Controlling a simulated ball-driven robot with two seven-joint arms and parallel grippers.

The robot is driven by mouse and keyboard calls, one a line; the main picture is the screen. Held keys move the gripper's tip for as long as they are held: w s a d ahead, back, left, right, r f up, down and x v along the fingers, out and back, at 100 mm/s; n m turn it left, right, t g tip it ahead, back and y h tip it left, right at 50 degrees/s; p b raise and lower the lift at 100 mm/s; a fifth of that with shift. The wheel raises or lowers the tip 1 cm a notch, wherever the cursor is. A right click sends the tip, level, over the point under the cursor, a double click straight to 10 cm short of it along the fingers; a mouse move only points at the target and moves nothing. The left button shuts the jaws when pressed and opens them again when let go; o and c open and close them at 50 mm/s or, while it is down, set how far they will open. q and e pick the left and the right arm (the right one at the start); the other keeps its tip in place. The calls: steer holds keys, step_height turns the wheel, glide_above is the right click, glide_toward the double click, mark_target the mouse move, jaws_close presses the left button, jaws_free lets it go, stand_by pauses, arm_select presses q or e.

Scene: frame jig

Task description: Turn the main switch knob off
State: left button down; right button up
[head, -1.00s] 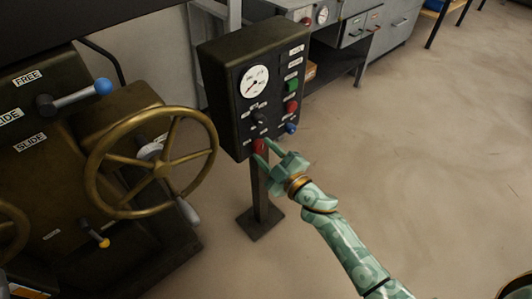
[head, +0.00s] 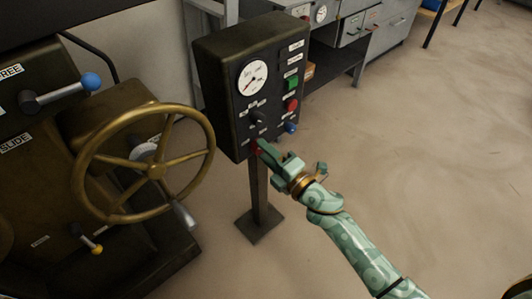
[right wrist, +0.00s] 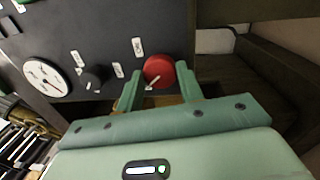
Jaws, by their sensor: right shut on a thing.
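The main switch knob is a red round knob (head: 256,149) low on the front of the dark control box (head: 232,110). The fingers hide part of the knob in the head view. My left gripper is not in view.
The box also carries a white gauge (head: 253,77), a black selector (head: 257,117), a green button (head: 292,83), a red button (head: 291,104) and a blue one (head: 291,127). A brass handwheel (head: 94,203) stands close left. Open floor (head: 430,170) lies to the right.

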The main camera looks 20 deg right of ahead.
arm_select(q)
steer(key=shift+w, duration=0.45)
arm_select(e)
steer(key=shift+f+n, duration=0.15)
steer(key=shift+n, duration=0.45)
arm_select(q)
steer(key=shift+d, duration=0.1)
arm_select(e)
steer(key=o, duration=1)
steer(key=shift+s, duration=0.1)
